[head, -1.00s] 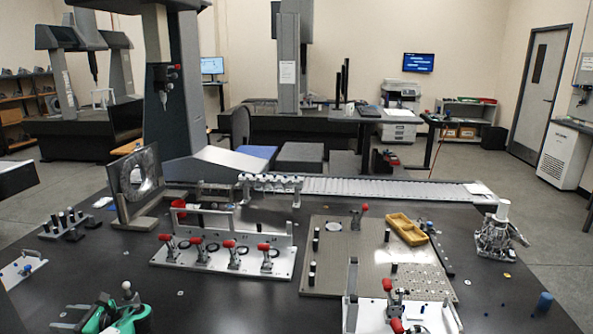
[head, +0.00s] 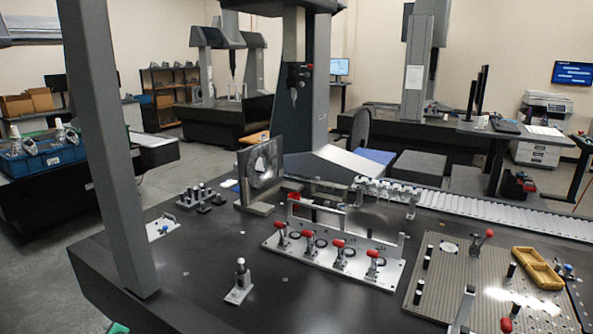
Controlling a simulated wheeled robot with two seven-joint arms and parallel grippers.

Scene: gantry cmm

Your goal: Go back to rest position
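Neither of my grippers shows in the head view, and no part of my arms can be made out. The dark work table (head: 215,265) lies in front of me. On it stands a white fixture plate (head: 330,262) with several red-handled clamps (head: 337,243). A perforated grey plate (head: 440,285) is at the right, with a yellow tray (head: 537,267) on it. A small post on a light base (head: 240,283) stands alone at the front.
A grey upright column (head: 108,150) rises at the table's left side. A framed disc (head: 262,172) and a roller track (head: 500,212) stand along the back. A blue crate (head: 45,158) sits on a separate bench at left. Open floor (head: 45,285) lies left of the table.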

